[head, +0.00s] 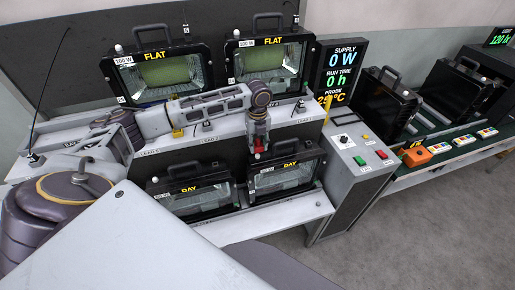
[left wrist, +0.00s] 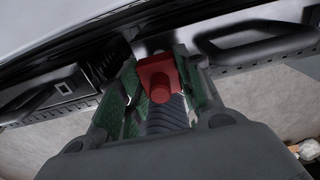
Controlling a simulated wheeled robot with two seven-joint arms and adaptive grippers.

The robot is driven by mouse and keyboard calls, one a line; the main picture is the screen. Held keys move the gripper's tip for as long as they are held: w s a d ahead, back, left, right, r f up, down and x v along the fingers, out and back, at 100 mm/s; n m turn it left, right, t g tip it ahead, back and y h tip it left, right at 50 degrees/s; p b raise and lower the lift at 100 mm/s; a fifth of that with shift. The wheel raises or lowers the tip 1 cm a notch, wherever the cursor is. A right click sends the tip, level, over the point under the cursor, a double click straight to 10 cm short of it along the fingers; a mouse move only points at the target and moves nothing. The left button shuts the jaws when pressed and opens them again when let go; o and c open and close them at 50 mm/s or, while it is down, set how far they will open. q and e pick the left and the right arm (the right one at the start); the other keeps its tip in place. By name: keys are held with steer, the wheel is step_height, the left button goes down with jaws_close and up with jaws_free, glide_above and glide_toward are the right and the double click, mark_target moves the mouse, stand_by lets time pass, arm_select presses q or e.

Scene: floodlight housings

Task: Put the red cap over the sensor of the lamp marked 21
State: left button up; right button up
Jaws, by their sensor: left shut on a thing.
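My left gripper (head: 260,146) is shut on the red cap (head: 259,147), in front of the upper shelf and above the lower right DAY lamp (head: 285,176). In the left wrist view the red cap (left wrist: 158,82) sits between the green-padded fingers (left wrist: 160,85), with a lamp's black handle to the right. The lower left DAY lamp (head: 195,196) stands beside it. Two FLAT lamps (head: 159,73) (head: 268,60) stand on the upper shelf. Small pale knobs show on the lamp tops. I cannot read which lamp is marked 21. My right gripper is not in view.
A supply display (head: 342,70) and a grey control box (head: 362,155) with buttons stand right of the lamps. Further right, black housings (head: 388,100) stand by a green bench with an orange item (head: 416,156). The floor at lower right is clear.

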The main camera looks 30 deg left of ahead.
mark_target(258, 154)
arm_select(q)
steer(key=shift+f, duration=1.5)
steer(key=shift+f, duration=0.2)
steer(key=shift+f+p, duration=0.35)
steer(key=shift+f, duration=0.05)
steer(key=o, duration=1)
steer(key=shift+r, duration=0.1)
steer(key=shift+r, duration=0.4)
step_height(258, 154, up, 12)
steer(key=shift+r+b, duration=0.15)
steer(key=shift+b, duration=0.7)
